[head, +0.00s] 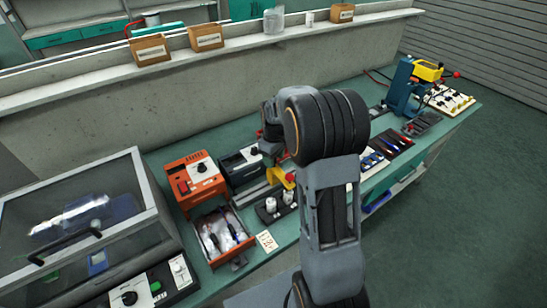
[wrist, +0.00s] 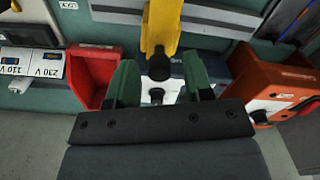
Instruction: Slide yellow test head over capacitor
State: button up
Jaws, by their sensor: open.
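The yellow test head (head: 284,178) shows in the head view beside my arm, partly hidden by it. In the wrist view it is a yellow arm (wrist: 160,25) ending in a black knob. My gripper (wrist: 160,64) is open, its two green fingers either side of that black end; I cannot tell whether they touch it. Two white capacitor-like cylinders (head: 270,203) stand on a black base in the head view, just in front of the test head. A pale part below the knob in the wrist view is mostly hidden by my gripper.
An orange unit (head: 194,180) and a black unit (head: 241,165) stand left of the test head. An orange-red bin (head: 224,236) with bagged parts is in front. A clear-lidded case (head: 85,215) fills the left. A blue press (head: 402,88) stands at the far right.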

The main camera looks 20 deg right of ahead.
notch_tip(320, 180, up, 14)
dwell(0.8)
jog(key=shift+f, duration=0.15)
